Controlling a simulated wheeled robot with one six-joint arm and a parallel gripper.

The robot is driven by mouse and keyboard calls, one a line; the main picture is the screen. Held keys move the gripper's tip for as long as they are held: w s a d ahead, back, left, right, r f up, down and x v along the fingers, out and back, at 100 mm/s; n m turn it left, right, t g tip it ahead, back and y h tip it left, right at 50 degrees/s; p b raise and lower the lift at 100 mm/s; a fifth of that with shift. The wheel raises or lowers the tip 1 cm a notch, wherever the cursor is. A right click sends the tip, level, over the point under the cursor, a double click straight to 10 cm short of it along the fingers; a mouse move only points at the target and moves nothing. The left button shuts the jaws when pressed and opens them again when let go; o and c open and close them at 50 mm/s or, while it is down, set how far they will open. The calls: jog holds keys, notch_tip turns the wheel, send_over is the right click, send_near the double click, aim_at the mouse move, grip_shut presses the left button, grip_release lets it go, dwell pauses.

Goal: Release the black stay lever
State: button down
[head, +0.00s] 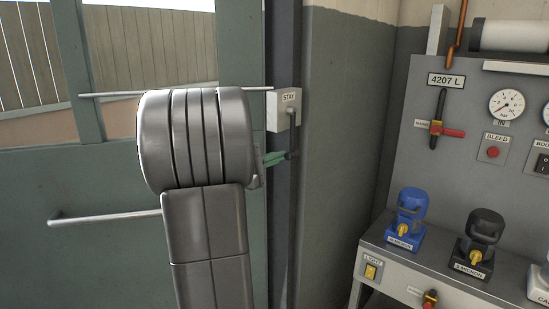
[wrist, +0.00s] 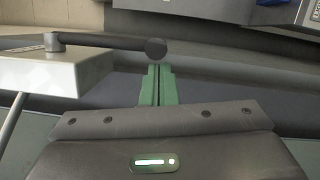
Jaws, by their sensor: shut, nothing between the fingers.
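The black stay lever (head: 292,130) hangs down from the pale box marked STAY (head: 284,108) on the dark door post. In the wrist view, the lever (wrist: 105,43) runs sideways from the box (wrist: 60,72) to a round black knob (wrist: 156,48). My gripper (head: 284,156) has green fingers, closed together with nothing between them. In the wrist view the fingertips (wrist: 158,68) point at the knob, right at its near edge. I cannot tell whether they touch it. My arm hides part of the door in the head view.
A thin rod (head: 110,95) runs across the green door to the box. A door handle bar (head: 105,216) sits lower left. To the right, a grey panel (head: 465,125) with gauges stands above a bench (head: 400,268) holding blue and black units. Bare wall lies between post and panel.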

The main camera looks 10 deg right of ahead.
jog(key=shift+s+d+f+n+b, duration=0.1)
jog(key=shift+s+d+n+b, duration=0.2)
jog(key=shift+n+b, duration=0.1)
jog(key=shift+s+d+f+n+b, duration=0.25)
jog(key=shift+s+d+n+b, duration=0.3)
jog(key=shift+s+n+b, duration=0.25)
jog(key=s+d+r+n+t+b, duration=0.3)
jog(key=s+d+r+n+b, duration=0.3)
jog(key=n, duration=0.5)
jog(key=shift+s+d+r+t, duration=0.15)
jog(key=shift+s+d+t, duration=0.2)
jog(key=shift+s, duration=1)
jog(key=shift+r, duration=0.1)
